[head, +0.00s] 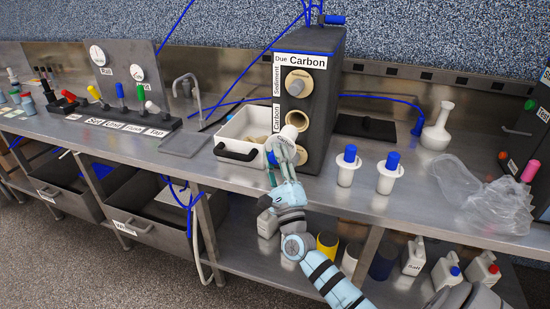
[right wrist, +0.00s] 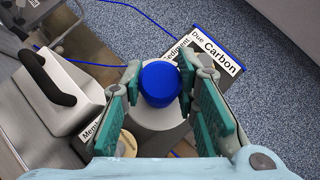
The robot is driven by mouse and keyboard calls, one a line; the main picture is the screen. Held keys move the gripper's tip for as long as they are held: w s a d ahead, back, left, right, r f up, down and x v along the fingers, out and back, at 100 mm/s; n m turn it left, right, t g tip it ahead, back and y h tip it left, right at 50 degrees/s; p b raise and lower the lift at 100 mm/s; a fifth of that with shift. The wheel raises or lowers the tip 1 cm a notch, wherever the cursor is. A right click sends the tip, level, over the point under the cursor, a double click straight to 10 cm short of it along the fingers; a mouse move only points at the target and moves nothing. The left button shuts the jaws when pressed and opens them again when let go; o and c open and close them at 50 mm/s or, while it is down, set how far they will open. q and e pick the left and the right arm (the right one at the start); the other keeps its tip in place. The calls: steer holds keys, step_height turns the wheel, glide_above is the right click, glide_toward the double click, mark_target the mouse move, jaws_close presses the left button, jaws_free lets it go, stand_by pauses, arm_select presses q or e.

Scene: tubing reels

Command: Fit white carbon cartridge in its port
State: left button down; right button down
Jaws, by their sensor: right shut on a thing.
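The white carbon cartridge (head: 287,142) has a "Carbon" label on its side and a blue cap (right wrist: 160,84) at its near end. My right gripper (head: 271,170) is shut on it by the capped end; in the right wrist view the fingers lie on both sides of the cap. The cartridge's far end is at the middle port (head: 298,118) of the dark filter unit (head: 325,100); I cannot tell whether it is inside or just in front. The top port (head: 299,83) holds a beige piece. My left gripper is out of view.
A white bin (head: 237,128) with a black handle stands left of the unit. Two blue-capped white cartridges (head: 346,172) (head: 387,179) stand upright on the steel counter to the right. A clear plastic bag (head: 485,200) lies further right. Blue tubing hangs behind the unit.

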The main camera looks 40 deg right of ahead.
mark_target(289, 134)
steer(key=shift+s, duration=0.15)
steer(key=shift+d, duration=0.1)
steer(key=shift+w+d+f+b, duration=0.1)
steer(key=shift+w+d+b, duration=0.65)
steer(key=shift+d, duration=0.25)
steer(key=shift+w+d+f+b, duration=0.1)
steer(key=shift+w+d+b, duration=0.65)
steer(key=shift+d, duration=0.2)
steer(key=shift+w+d+r, duration=0.1)
steer(key=shift+d, duration=0.1)
steer(key=shift+r, duration=0.1)
steer(key=shift+r, duration=0.15)
steer(key=shift+d, duration=0.15)
steer(key=shift+w+d+f+b, duration=0.1)
steer(key=shift+w+f+b, duration=0.1)
steer(key=shift+b, duration=0.1)
